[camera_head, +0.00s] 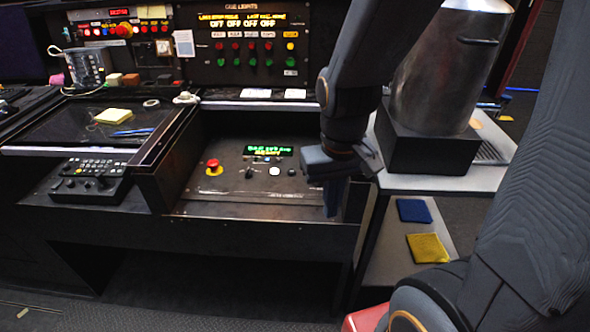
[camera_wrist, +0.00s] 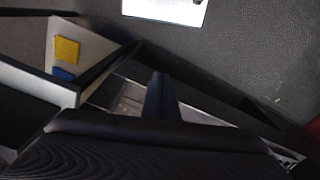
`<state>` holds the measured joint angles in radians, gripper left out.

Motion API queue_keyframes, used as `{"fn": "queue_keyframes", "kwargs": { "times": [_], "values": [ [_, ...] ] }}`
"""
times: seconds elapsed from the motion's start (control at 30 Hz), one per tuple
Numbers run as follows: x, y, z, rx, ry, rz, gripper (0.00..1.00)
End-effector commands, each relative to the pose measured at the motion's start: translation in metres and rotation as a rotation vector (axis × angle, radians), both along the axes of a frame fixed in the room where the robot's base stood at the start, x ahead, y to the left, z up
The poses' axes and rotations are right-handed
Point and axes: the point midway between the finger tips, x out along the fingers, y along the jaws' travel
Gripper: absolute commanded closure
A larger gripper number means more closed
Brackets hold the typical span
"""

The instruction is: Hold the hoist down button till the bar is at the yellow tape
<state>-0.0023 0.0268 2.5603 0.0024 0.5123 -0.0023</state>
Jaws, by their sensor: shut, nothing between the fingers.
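A low dark control panel (camera_head: 225,185) carries a red mushroom button on yellow (camera_head: 213,167), a white round button (camera_head: 274,171), a dark button (camera_head: 291,172) and other small controls. Its small green display (camera_head: 267,151) has text too small to read surely. My gripper (camera_head: 332,210) is shut and empty, pointing down at the panel's right end, to the right of the buttons. In the wrist view its fingers (camera_wrist: 160,85) show as one dark shape. I cannot tell whether they touch the panel. Which button is hoist down is not legible. No bar or yellow tape shows.
A cue-light panel (camera_head: 250,45) with red and green buttons stands behind. A metal urn (camera_head: 445,75) on a black block sits on a side table (camera_head: 450,183) at right. Blue (camera_head: 414,210) and yellow (camera_head: 428,248) cloths lie below. A keypad console (camera_head: 92,182) is at left.

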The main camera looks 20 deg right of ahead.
Motion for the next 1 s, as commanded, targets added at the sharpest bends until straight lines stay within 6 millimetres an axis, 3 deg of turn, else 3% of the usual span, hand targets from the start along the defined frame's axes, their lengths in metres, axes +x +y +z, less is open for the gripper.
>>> {"fn": "queue_keyframes", "kwargs": {
  "times": [0.17, 0.27, 0.37, 0.5, 0.7, 0.83, 1.0],
  "values": [
    [0.011, -0.003, 0.001, -0.006, -0.019, -0.014, 1.0],
    [0.039, -0.012, 0.001, -0.02, -0.066, -0.054, 1.0],
    [0.084, -0.021, -0.001, -0.029, -0.148, -0.111, 1.0],
    [0.16, -0.031, -0.009, -0.008, -0.293, -0.202, 1.0],
    [0.254, -0.032, -0.028, 0.108, -0.479, -0.31, 1.0],
    [0.298, -0.025, -0.043, 0.221, -0.566, -0.37, 1.0],
    [0.331, -0.014, -0.058, 0.354, -0.626, -0.42, 1.0]
  ]
}}
